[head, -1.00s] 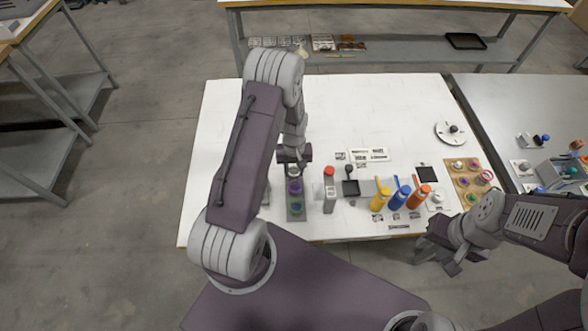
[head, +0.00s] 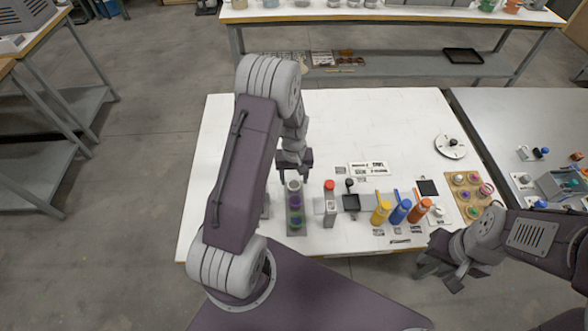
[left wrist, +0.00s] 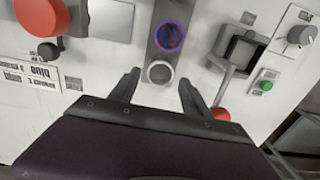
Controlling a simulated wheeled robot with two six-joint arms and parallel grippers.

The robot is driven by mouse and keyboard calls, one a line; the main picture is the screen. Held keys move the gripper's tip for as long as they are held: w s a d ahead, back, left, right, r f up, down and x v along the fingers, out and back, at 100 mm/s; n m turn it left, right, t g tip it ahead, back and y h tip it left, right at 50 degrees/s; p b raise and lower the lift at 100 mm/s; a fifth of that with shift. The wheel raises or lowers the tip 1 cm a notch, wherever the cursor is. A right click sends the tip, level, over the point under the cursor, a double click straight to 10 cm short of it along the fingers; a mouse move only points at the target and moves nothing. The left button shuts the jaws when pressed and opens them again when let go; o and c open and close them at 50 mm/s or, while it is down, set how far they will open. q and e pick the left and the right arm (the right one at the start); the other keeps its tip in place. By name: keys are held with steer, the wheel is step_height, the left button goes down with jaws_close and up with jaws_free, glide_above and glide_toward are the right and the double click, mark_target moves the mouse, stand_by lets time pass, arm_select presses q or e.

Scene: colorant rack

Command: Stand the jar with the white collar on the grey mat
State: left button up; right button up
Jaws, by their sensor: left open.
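The jar with the white collar (head: 293,185) stands at the far end of a narrow grey rack (head: 297,231), with a purple-collared jar (head: 295,201) and a green-collared one nearer me. My left gripper (head: 294,166) is open at the far side of the white-collared jar. In the left wrist view, the white-collared jar (left wrist: 160,72) shows just ahead of and between the two open fingertips (left wrist: 160,86); I see no contact. A dark grey square mat (head: 427,187) lies bare on the white table at right. My right gripper (head: 441,272) looks open and empty near the front edge.
Yellow (head: 381,212), blue and orange bottles stand left of the mat. The table's far half is mostly clear.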

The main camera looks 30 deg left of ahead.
arm_select(q)
step_height(320, 180, up, 8)
steer(key=s+d+r+m, duration=0.2)
steer(key=s+d+m, duration=0.1)
steer(key=s, duration=0.3)
steer(key=s+d+r+m+t, duration=0.1)
steer(key=s+d+r+m, duration=0.1)
steer(key=s, duration=0.4)
steer(key=d+m, duration=0.1)
steer(key=d, duration=0.1)
steer(key=shift+s+d+r, duration=0.3)
steer(key=shift+s+r, duration=0.05)
steer(key=shift+r, duration=0.05)
steer(key=shift+s, duration=0.1)
